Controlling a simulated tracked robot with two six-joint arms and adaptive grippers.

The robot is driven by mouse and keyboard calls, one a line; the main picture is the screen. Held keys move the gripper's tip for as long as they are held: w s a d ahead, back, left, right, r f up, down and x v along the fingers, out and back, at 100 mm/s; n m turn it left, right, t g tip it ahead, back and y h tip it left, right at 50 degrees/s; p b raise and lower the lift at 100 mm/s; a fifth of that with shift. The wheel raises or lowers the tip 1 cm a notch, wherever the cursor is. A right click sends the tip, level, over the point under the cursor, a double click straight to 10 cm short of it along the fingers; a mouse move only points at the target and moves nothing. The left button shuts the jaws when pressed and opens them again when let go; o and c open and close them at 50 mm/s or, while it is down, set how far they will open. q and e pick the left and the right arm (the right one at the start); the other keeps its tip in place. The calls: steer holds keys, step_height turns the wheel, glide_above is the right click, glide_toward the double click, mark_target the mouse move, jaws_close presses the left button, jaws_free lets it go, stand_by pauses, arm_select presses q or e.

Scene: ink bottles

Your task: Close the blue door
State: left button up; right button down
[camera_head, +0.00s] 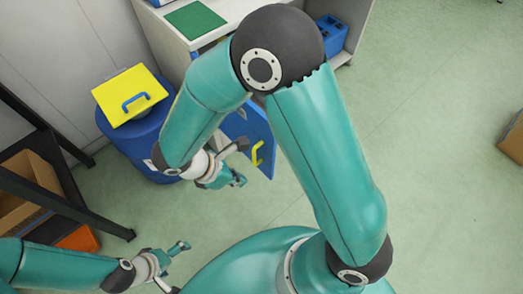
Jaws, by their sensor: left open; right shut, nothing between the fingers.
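The blue door (259,122) stands swung out from the white cabinet (172,48), partly hidden behind my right arm. Its yellow handle (257,153) faces the room. My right gripper (238,165) is shut and empty, just left of the door's lower part and the handle. I cannot tell whether it touches the door. My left gripper (176,264) is open and empty, low at the left over the floor, well away from the door.
A blue bin (142,143) with a yellow lid (131,95) stands left of the door. A black shelf (70,205) with a brown box (38,172) is at the left. A blue crate (331,35) sits in the cabinet. The floor at right is mostly clear.

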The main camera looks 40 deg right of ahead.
steer(key=w+r+n+t+h+b, duration=0.1)
steer(key=w+r+n+t+h, duration=0.15)
steer(key=r, duration=0.35)
steer(key=h+b, duration=0.1)
steer(key=b, duration=0.1)
glide_toward(272, 142)
steer(key=x, duration=0.5)
steer(key=shift+a+f, duration=0.2)
steer(key=shift+f, duration=0.2)
arm_select(q)
steer(key=shift+f, duration=1.8)
arm_select(e)
steer(key=shift+w+d, duration=0.1)
steer(key=shift+d, duration=0.5)
